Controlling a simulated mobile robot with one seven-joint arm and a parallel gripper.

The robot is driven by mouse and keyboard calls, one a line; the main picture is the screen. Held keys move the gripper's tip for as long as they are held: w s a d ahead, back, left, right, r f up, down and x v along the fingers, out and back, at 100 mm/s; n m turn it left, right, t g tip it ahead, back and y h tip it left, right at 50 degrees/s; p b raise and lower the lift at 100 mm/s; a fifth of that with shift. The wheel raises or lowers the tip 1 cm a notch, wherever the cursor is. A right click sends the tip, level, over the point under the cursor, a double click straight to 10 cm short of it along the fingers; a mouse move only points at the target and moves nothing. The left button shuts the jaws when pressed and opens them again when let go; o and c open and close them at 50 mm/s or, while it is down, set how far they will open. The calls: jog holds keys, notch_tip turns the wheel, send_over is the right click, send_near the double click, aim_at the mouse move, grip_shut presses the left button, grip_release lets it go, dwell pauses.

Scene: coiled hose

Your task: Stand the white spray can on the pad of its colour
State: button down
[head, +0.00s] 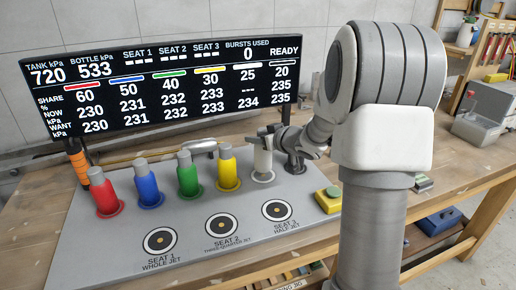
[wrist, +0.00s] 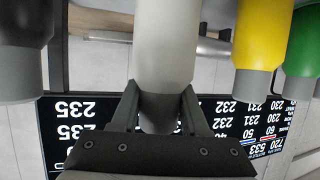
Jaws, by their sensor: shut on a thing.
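The white spray can (head: 263,162) is upright at the back right of the grey board, in the row of coloured cans. Its base is at a pale ring-shaped pad (head: 264,178); I cannot tell whether it rests there or hangs slightly above. My gripper (head: 263,139) comes from the right and is shut on the can's grey top. In the upside-down wrist view, the white can (wrist: 166,45) is between the two fingers (wrist: 161,100), and its base is out of frame.
Yellow (head: 228,174), green (head: 189,180), blue (head: 149,190) and red (head: 105,197) cans stand to the left. A black can (wrist: 22,30) is close on the other side. Three round seats (head: 222,225) and a yellow-green button box (head: 328,200) lie in front. A display (head: 170,88) stands behind.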

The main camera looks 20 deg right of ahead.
jog(key=shift+f, duration=1.1)
jog(key=shift+f+b, duration=0.2)
jog(key=shift+b, duration=0.15)
jog(key=shift+c, duration=2.1)
grip_release()
jog(key=shift+r, duration=0.1)
jog(key=shift+s+r, duration=0.15)
jog(key=shift+r, duration=0.05)
jog(key=p+v, duration=0.3)
jog(key=v, duration=0.8)
jog(key=shift+s, duration=0.3)
jog(key=shift+r, duration=0.2)
